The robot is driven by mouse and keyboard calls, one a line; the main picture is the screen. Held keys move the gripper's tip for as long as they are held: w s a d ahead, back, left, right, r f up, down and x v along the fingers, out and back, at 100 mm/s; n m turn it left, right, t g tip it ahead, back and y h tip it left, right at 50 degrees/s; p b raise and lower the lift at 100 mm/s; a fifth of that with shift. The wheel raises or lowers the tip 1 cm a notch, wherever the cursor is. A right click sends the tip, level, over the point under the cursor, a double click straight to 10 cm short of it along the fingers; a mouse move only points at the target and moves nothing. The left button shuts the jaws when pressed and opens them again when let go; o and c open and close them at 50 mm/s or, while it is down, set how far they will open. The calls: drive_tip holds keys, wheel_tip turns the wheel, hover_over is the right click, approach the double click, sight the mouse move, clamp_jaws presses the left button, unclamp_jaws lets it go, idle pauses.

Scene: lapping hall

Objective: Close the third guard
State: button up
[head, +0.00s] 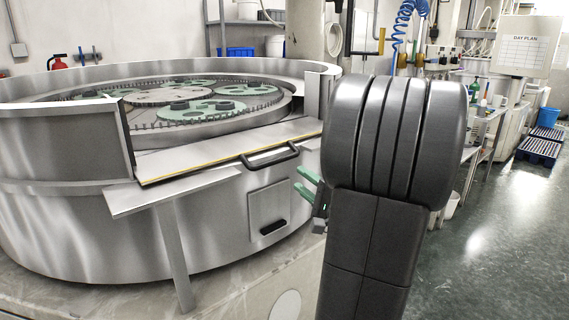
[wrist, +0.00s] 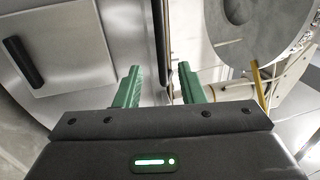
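A guard (head: 215,157), a flat metal panel with a yellow-lined edge, lies folded down in the gap of the round machine's wall (head: 60,150). Its dark handle (head: 270,154) is on its outer edge. I cannot tell from its marking whether it is the third guard. My gripper (head: 303,182), with green fingers, is open and empty, below and right of the handle, partly hidden by my arm. In the wrist view the gripper (wrist: 163,85) has its fingers apart, with a dark bar (wrist: 160,40) beyond and between them, which seems to be the handle.
An access door (head: 269,209) with a small black handle is on the machine's side; it also shows in the wrist view (wrist: 75,40). A metal support leg (head: 173,255) stands below the guard. A toothed ring with green discs (head: 215,108) lies inside. Open floor (head: 490,250) is at right.

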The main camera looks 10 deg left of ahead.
sight(279, 162)
drive_tip(key=x, duration=0.8)
drive_tip(key=shift+w+a+p, duration=0.2)
drive_tip(key=shift+w+p, duration=0.1)
drive_tip(key=shift+p, duration=0.05)
clamp_jaws()
